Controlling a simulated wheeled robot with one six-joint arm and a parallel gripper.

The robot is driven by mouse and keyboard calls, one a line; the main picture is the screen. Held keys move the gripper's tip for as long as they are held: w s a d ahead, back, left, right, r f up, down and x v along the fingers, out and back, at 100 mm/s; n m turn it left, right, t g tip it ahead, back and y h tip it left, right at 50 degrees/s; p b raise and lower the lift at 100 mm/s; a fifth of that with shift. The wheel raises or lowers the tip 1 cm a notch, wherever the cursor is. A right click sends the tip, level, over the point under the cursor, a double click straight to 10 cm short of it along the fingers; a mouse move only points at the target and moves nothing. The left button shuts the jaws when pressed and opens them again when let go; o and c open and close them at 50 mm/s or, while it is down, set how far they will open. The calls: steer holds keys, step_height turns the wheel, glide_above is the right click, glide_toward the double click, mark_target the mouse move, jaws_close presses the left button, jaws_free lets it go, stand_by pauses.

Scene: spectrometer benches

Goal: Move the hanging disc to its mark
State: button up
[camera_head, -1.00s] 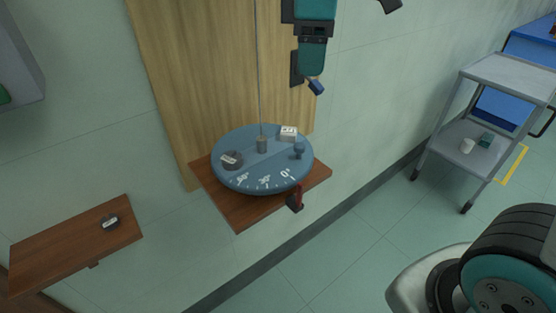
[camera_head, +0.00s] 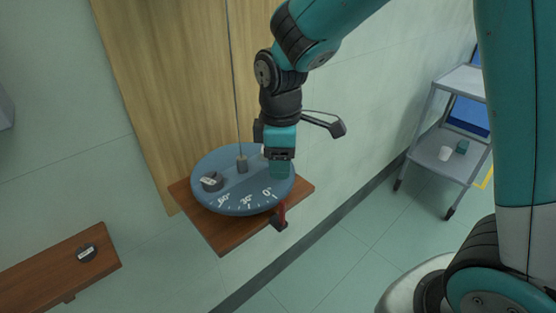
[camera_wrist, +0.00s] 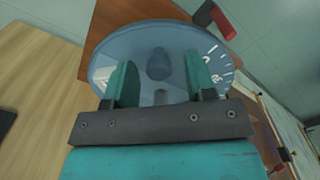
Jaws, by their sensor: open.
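The blue-grey disc (camera_head: 232,193) hangs on a thin wire (camera_head: 234,80) above a brown wall shelf (camera_head: 222,242). It carries white marks and figures near its front rim, a small metal post (camera_head: 242,164) at the centre and a dark labelled weight (camera_head: 212,181) on the left. My gripper (camera_head: 280,173) is over the disc's right part, pointing down. In the wrist view my gripper (camera_wrist: 160,78) is open, with its teal fingers either side of a blue knob (camera_wrist: 158,64) on the disc. A gap shows between knob and fingers. A red part (camera_head: 280,213) sits at the shelf's edge.
A second brown shelf (camera_head: 45,278) at lower left holds a dark labelled weight (camera_head: 86,253). A grey trolley (camera_head: 422,170) with a white cup (camera_head: 444,153) stands at right. A wooden panel (camera_head: 165,100) is behind the disc. The floor between is clear.

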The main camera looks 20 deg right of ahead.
steer(key=shift+f, duration=0.1)
jaws_close()
steer(key=shift+a, duration=0.2)
steer(key=shift+d, duration=0.2)
steer(key=shift+w+d, duration=0.1)
stand_by(0.4)
